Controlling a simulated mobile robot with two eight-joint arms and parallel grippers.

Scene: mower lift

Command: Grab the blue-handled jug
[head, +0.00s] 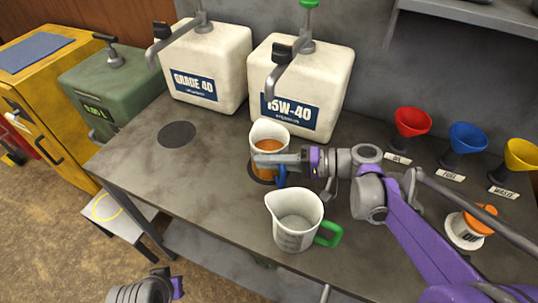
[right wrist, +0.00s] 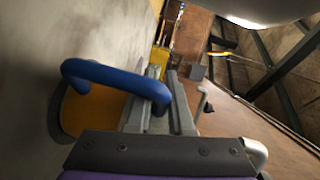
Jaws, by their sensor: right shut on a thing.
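The blue-handled jug (head: 268,131) is white and translucent, with amber liquid in it. It stands upright on the workbench (head: 205,195), below the 15W-40 container. My right gripper (head: 270,161) comes in from the right across the jug and is shut on its blue handle (head: 281,176). In the right wrist view the handle (right wrist: 108,73) runs in between the grey fingers (right wrist: 165,105), with the amber jug body at its left. The gripper hides part of the jug. My left gripper (head: 162,277) shows only partly at the bottom edge, and its jaws are unclear.
A green-handled jug (head: 295,225) stands empty close in front. White containers marked GRADE 40 (head: 208,65) and 15W-40 (head: 300,85) stand behind. Red (head: 411,122), blue (head: 466,137) and yellow (head: 520,154) funnels stand at the right. The bench's left part is clear around a dark disc (head: 177,134).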

